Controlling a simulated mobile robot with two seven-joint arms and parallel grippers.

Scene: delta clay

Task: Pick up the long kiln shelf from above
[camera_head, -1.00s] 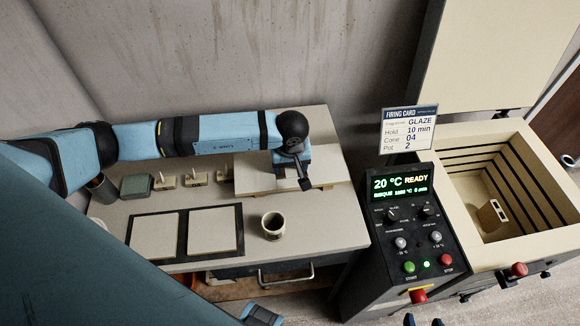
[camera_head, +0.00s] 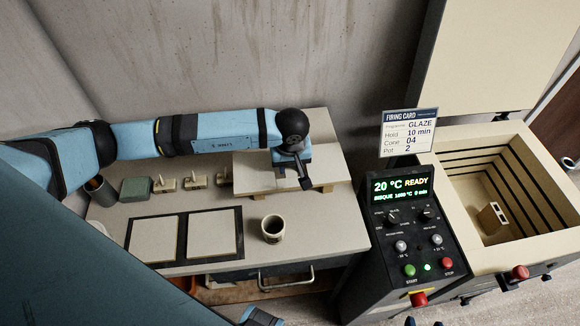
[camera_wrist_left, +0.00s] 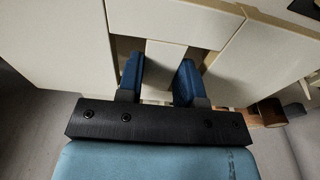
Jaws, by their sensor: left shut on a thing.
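The long kiln shelf (camera_head: 246,172) is a flat cream slab at the back right of the worktable. Two tan blocks (camera_head: 258,196) show under its front edge; I cannot tell whether it still touches them. My left gripper (camera_head: 305,173) points down over the right part of the slab and is shut on it. In the left wrist view the blue fingers (camera_wrist_left: 160,82) stand either side of a pale strip. The wrist hides part of the slab. Two small blue tips (camera_head: 424,322) at the bottom edge may be my right gripper, mostly cut off.
A cup (camera_head: 272,228) and two square plates on a dark mat (camera_head: 183,258) stand in front. Cones on small stands (camera_head: 193,182) and a green block (camera_head: 135,189) are left of the shelf. The control panel (camera_head: 404,190) and open kiln (camera_head: 462,245) stand right.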

